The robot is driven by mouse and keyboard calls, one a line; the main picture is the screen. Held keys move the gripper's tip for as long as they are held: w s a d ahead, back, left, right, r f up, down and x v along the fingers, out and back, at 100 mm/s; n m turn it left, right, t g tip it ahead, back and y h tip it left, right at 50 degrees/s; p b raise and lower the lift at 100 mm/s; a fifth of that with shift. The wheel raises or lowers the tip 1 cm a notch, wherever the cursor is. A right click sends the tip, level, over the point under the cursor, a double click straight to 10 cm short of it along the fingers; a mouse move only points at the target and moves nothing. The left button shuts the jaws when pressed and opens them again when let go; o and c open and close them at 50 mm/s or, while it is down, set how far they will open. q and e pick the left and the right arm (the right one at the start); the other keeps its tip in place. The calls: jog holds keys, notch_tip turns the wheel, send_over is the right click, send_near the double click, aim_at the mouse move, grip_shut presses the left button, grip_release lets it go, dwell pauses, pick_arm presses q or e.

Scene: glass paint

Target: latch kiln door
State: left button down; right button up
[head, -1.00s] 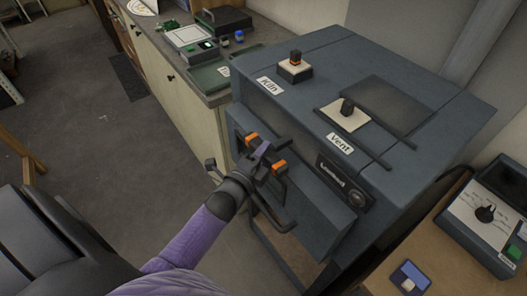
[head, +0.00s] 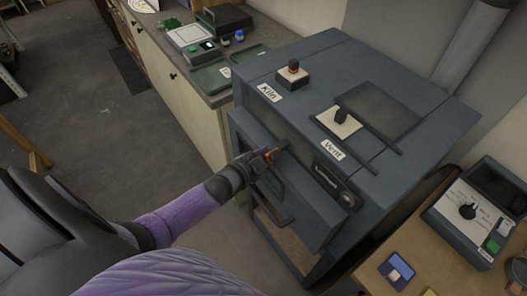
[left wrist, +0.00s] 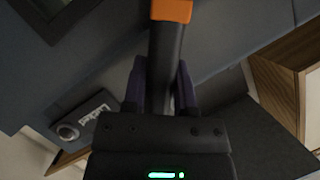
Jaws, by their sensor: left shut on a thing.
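The grey kiln (head: 385,120) fills the right middle of the head view. Its front door (head: 305,208) looks close to the body; I cannot tell whether it sits flush. A dark latch lever with an orange band (head: 269,156) is at the door's upper front. My left gripper (head: 262,160) is shut on the lever. In the left wrist view the dark lever (left wrist: 165,55) with its orange end (left wrist: 171,10) runs between the two purple-dark fingers (left wrist: 160,85). A dark plate with a round part (head: 334,184) is right of the lever; its small lettering is hard to read. My right gripper is out of view.
Kiln (head: 293,73) and Vent (head: 338,120) knobs stand on top. A counter (head: 225,88) with trays is at the left. A wooden table (head: 425,275) with a control box (head: 478,218) stands at the right.

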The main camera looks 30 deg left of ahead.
pick_arm(q)
jog(key=shift+n+h, duration=0.4)
jog(key=shift+n, duration=0.2)
jog(key=shift+n+g+h, duration=0.3)
jog(key=shift+n+g, duration=0.2)
jog(key=shift+n, duration=0.2)
jog(key=shift+n+g+h+b, duration=0.5)
jog(key=shift+n+h, duration=0.3)
jog(key=shift+n, duration=0.5)
jog(key=shift+c, duration=2)
grip_release()
